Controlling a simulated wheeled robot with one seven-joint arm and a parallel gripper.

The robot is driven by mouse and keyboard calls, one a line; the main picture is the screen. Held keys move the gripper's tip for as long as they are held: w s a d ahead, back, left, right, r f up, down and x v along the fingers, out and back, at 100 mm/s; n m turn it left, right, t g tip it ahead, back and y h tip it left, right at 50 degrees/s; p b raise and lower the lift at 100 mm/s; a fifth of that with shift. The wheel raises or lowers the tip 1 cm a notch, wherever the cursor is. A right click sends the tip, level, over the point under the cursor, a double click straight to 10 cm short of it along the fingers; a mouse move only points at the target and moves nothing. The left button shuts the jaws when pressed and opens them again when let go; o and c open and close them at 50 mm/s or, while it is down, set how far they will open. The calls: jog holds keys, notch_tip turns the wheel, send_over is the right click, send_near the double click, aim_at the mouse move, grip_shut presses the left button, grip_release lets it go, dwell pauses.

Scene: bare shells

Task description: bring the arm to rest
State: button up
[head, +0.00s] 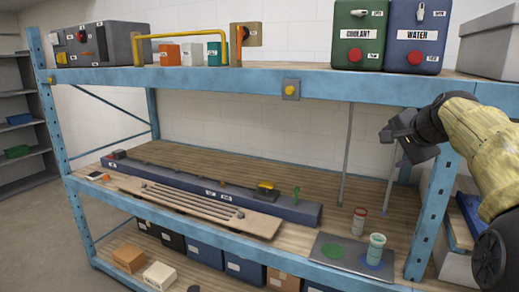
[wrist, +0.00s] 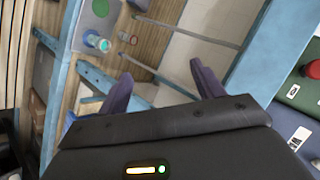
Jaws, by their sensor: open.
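My gripper (head: 392,138) is raised at the right of the head view, in front of the shelf's right end and just below the upper board. My yellow-sleeved arm reaches in from the right edge. In the wrist view my gripper (wrist: 160,74) shows two dark fingers spread apart with nothing between them. It is apart from the shelf and the things on it.
A blue rack upright (head: 433,215) stands close below my gripper. A teal cup (head: 376,247) and a small red-topped jar (head: 359,221) stand on the lower board. A long dark rail (head: 250,202) lies left.

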jog(key=s+a+f+n+g+b, duration=0.1)
jog(key=s+a+f+n+g, duration=0.2)
jog(key=f, duration=0.5)
jog(key=s+a+f+n, duration=0.2)
jog(key=a+f, duration=0.3)
jog(key=f, duration=0.4)
jog(key=s+a+f+n+g+b, duration=0.1)
jog(key=s+a+f+n+g, duration=0.2)
jog(key=f, duration=0.5)
jog(key=s+a+f+n+g, duration=0.1)
jog(key=s+a+f+n, duration=0.1)
jog(key=s+f, duration=0.5)
jog(key=s+a+f+n+g+b, duration=0.1)
jog(key=s+a+f+n, duration=0.2)
jog(key=s+f, duration=0.4)
jog(key=shift+s+a+f, duration=0.25)
jog(key=shift+s+a, duration=0.6)
jog(key=shift+s, duration=0.25)
